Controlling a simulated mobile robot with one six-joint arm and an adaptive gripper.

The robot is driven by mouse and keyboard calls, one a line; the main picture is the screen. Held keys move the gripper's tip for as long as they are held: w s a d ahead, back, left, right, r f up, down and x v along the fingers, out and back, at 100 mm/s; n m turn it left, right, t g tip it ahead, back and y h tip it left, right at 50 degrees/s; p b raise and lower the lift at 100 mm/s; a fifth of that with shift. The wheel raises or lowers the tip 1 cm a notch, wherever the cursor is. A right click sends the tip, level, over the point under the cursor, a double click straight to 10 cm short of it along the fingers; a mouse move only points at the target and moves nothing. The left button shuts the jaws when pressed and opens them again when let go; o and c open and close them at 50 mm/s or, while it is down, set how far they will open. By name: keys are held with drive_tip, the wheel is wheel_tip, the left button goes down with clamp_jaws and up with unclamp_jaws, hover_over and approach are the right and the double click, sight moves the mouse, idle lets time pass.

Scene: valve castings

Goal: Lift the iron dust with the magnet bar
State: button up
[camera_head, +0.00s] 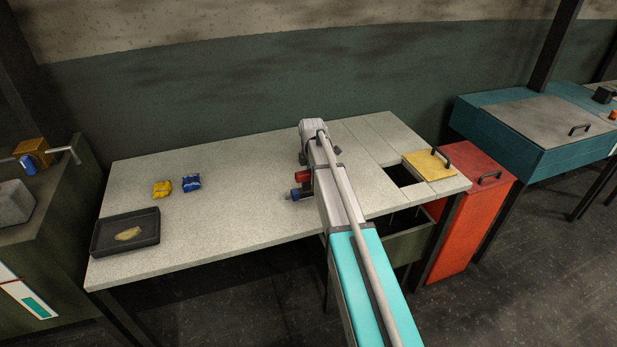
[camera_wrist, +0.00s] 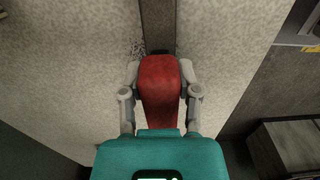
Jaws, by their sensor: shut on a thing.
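My gripper (camera_wrist: 159,72) is shut on a red block-like handle (camera_wrist: 159,88) in the wrist view, with one grey finger on each side. This looks like the magnet bar; its lower end is hidden. A small patch of dark grey specks (camera_wrist: 137,48), which looks like iron dust, lies on the pale tabletop just left of its far end. I cannot tell whether the bar touches the specks or the table.
The pale table (camera_head: 240,215) bears a black tray (camera_head: 100,248) with a pale patch, a yellow item (camera_head: 162,189) and a blue item (camera_head: 191,182). Red and blue parts (camera_head: 302,176) show beside my arm. A yellow lid (camera_head: 425,167) lies by a square opening; a red bin (camera_head: 466,230) stands right.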

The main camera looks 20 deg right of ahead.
sight(300, 171)
drive_tip(key=shift+d, duration=0.1)
drive_tip(key=shift+w, duration=0.55)
idle(0.3)
drive_tip(key=shift+s+a, duration=0.2)
drive_tip(key=shift+a, duration=1.65)
drive_tip(key=shift+a, duration=0.15)
drive_tip(key=shift+a, duration=1.5)
drive_tip(key=shift+a, duration=0.1)
